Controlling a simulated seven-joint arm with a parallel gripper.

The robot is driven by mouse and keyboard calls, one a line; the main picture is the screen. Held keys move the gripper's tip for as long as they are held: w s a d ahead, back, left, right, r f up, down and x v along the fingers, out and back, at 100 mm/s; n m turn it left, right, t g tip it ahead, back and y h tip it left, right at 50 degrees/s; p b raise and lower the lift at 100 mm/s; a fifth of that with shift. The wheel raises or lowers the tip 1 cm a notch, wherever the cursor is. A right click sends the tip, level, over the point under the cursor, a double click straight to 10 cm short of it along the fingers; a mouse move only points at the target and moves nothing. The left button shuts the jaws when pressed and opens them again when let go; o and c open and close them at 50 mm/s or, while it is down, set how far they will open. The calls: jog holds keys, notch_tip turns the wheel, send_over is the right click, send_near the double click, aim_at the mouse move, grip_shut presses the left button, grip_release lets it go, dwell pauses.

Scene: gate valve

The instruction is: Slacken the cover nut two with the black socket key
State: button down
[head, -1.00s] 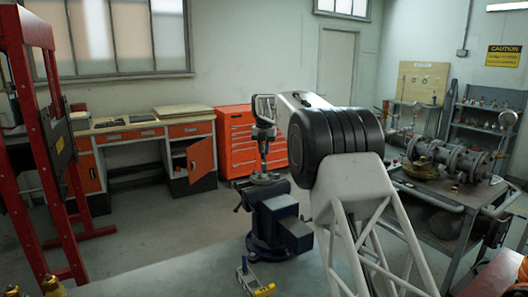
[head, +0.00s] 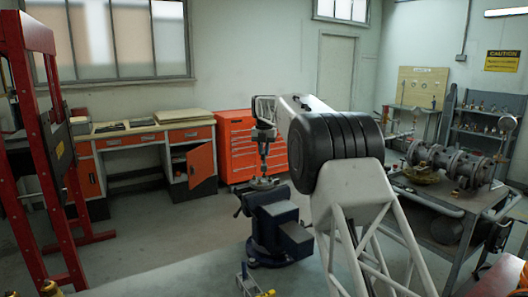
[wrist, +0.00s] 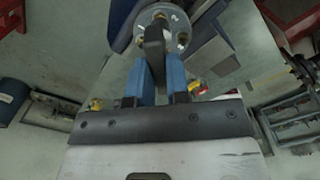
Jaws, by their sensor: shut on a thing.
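My gripper (wrist: 159,80) has blue fingers shut on the black socket key (wrist: 154,47), which shows as a dark upright bar between them. In the wrist view its far end overlaps the round grey valve cover (wrist: 172,17), which has several nuts or studs around its rim. I cannot tell which nut is number two, nor whether the key sits on a nut. In the head view my gripper (head: 263,137) is above the valve cover (head: 264,183), with the key pointing down. The cover sits at the top of the blue vise (head: 270,222).
A bench with an orange-doored cabinet (head: 200,163) and a red drawer chest (head: 238,150) stand behind. A red frame (head: 50,140) is at left. A cart with a flanged pipe assembly (head: 455,160) is at right. Open floor lies left of the vise.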

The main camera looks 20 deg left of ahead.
jog(key=shift+m, duration=0.3)
jog(key=m, duration=0.6)
jog(key=shift+m, duration=2.7)
jog(key=shift+m, duration=1.1)
jog(key=m, duration=0.5)
jog(key=shift+m, duration=2.4)
jog(key=shift+m, duration=0.3)
jog(key=shift+m, duration=0.8)
